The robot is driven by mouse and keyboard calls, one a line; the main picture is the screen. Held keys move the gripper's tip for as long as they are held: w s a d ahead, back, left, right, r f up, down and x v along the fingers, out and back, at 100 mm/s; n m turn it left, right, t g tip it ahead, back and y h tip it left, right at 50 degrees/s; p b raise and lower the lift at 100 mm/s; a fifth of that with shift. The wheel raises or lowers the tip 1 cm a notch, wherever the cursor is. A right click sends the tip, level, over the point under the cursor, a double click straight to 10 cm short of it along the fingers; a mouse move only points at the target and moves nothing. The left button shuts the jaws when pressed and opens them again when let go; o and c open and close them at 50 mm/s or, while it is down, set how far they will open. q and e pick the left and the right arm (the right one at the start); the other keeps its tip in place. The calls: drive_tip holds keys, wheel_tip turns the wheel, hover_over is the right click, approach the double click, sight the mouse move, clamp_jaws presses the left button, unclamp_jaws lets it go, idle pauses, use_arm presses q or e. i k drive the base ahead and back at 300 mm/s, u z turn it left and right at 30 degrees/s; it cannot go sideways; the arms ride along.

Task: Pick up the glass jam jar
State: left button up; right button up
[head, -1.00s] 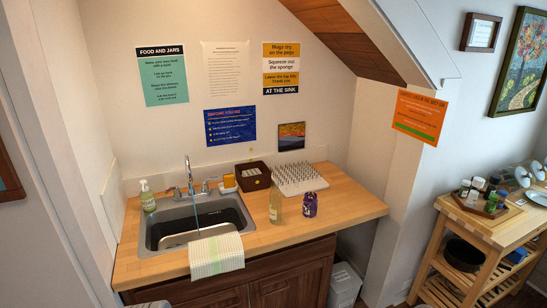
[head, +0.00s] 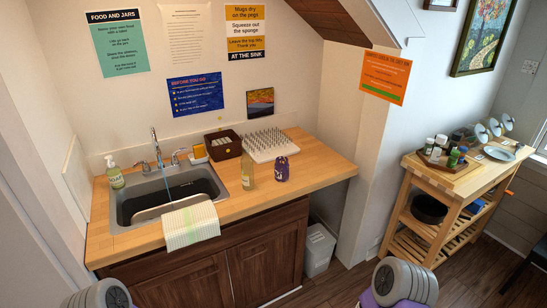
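A small purple jar (head: 282,168) stands upright on the wooden counter, to the right of the sink. It looks like the jam jar, but it is too small to read. A taller pale yellowish bottle (head: 247,173) stands just to its left, a small gap apart. Only rounded grey parts of my arms show at the bottom edge, left and right. Neither gripper's fingers are in view, so what they hold is hidden.
The sink (head: 165,197) with a faucet (head: 157,150) and a draped towel (head: 191,226) is left of the jar. A peg rack (head: 268,145) and dark box (head: 222,145) stand behind. A wooden cart (head: 450,180) stands right. Bare counter (head: 322,172) lies right of the jar.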

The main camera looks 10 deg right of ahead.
sight(281, 166)
drive_tip(key=z, duration=0.95)
drive_tip(key=k, duration=1.2)
drive_tip(key=z, duration=1.15)
drive_tip(key=i, duration=0.8)
drive_tip(key=u, duration=0.4)
drive_tip(key=i, duration=2)
drive_tip(key=u, duration=1.9)
drive_tip(key=i, duration=0.9)
drive_tip(key=u, duration=1)
